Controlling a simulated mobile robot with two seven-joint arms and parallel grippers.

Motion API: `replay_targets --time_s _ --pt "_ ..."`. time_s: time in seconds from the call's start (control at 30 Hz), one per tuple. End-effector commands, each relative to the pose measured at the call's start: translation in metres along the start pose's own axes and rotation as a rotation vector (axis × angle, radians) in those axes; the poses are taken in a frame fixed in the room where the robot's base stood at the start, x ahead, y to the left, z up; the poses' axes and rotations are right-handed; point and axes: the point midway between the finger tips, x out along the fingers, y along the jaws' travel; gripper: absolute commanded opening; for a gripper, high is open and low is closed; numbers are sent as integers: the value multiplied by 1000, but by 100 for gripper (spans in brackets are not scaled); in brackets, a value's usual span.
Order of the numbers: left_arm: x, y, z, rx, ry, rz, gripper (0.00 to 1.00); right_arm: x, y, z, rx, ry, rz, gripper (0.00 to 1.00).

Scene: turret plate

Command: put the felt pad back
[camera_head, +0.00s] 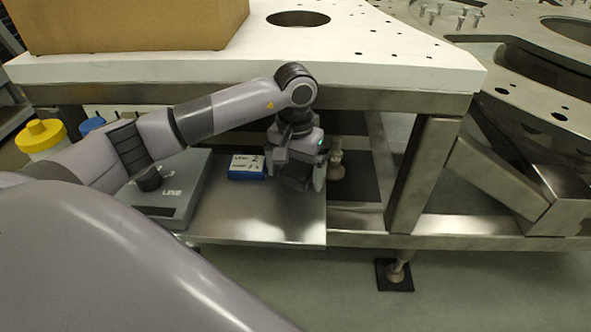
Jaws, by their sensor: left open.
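My left gripper (296,178) reaches under the white plate and hangs above the steel lower shelf (250,215), near its right end. Its fingers are apart. A dark shape shows between them, but I cannot tell whether it is part of the gripper or a separate thing. I cannot clearly pick out a felt pad. A dark square pad (385,281) lies on the floor under a metal levelling foot (396,268); its material cannot be told. My right gripper is not in view.
A blue-and-white labelled box (246,167) sits just left of the gripper. A grey device with a black knob (172,200) stands farther left. A metal fitting (336,165) stands close on the right. The white plate (400,72) overhangs, carrying a cardboard box (130,25). A table leg (424,170) stands right.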

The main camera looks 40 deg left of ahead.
Motion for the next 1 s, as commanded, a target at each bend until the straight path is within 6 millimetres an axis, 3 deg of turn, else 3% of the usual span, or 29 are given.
replay_targets --time_s 0.17,0.6,0.77,1.0 --pt "-20 0 -1 -1 6 0 98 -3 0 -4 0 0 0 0" --pt "-108 0 -1 1 3 0 98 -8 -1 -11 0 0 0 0" --pt "-121 0 0 0 1 0 98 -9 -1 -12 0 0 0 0" --pt "-123 0 0 0 -1 0 98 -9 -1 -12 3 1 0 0"
